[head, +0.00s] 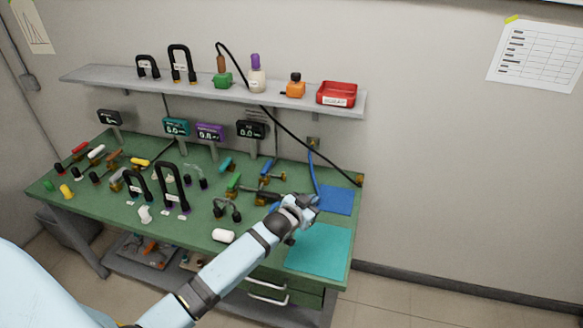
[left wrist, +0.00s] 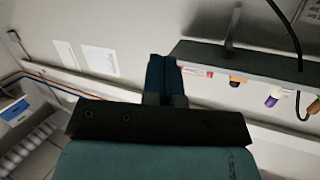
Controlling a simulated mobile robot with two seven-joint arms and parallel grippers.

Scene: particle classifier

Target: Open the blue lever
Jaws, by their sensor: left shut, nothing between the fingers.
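A blue lever (head: 273,167) on a brass-coloured valve shows near the back right of the green workbench in the head view. My left gripper (head: 306,203) is over the bench's right part, to the right of and nearer than the lever, apart from it in the picture. Its fingers are small and partly hidden in the head view. In the left wrist view the gripper (left wrist: 163,72) is closed and empty, pointing toward the wall and shelf. The lever does not show in that view. My right gripper is in neither view.
The bench (head: 205,235) holds several coloured levers, black handles and displays. A blue mat (head: 336,201) and a teal mat (head: 320,249) lie at the right. A shelf (head: 200,85) with bottles and a red tray (head: 337,94) hangs above. A black cable (head: 300,142) droops behind.

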